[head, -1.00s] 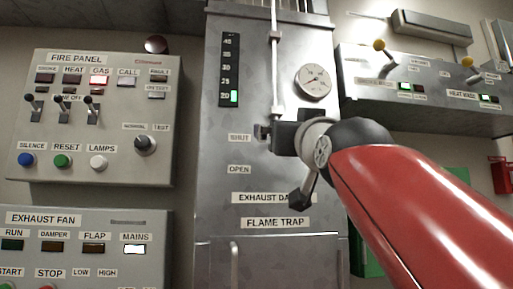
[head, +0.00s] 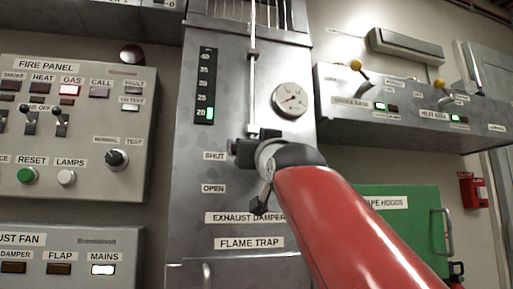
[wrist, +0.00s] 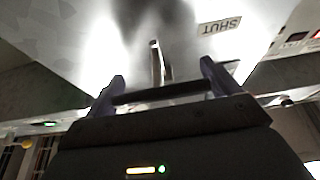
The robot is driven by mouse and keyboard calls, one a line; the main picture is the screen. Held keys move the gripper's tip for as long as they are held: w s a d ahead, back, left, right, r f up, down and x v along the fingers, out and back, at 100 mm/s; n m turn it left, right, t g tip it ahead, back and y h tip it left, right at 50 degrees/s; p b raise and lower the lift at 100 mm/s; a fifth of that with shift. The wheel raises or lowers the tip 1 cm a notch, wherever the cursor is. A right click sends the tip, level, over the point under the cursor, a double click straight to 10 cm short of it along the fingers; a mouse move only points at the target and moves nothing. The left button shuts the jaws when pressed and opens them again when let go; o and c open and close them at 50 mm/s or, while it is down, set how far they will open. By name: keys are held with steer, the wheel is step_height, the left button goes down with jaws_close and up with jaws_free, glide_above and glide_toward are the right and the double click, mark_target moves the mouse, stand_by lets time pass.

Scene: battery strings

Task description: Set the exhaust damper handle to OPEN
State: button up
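The exhaust damper column is a grey metal cabinet (head: 190,225) with a SHUT label (head: 215,156) above an OPEN label (head: 213,188). My gripper (head: 236,147) is just right of the SHUT label, close to the cabinet face. In the wrist view my gripper (wrist: 160,72) has its two fingers spread apart. A short pale metal bar, seemingly the damper handle (wrist: 157,62), shows between and beyond them; I cannot tell whether they touch it. The SHUT label (wrist: 219,26) appears upside down there. In the head view my gripper and arm hide the handle.
A switch box (head: 410,105) juts out at right above a green cabinet (head: 405,225).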

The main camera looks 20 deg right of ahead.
steer(key=c, duration=1)
step_height(320, 180, down, 8)
steer(key=b, duration=0.6)
steer(key=shift+w+r+b, duration=0.1)
steer(key=shift+r+b, duration=0.05)
steer(key=shift+b, duration=0.25)
steer(key=o, duration=1.3)
steer(key=b+v, duration=0.2)
steer(key=v, duration=0.5)
steer(key=shift+s, duration=0.4)
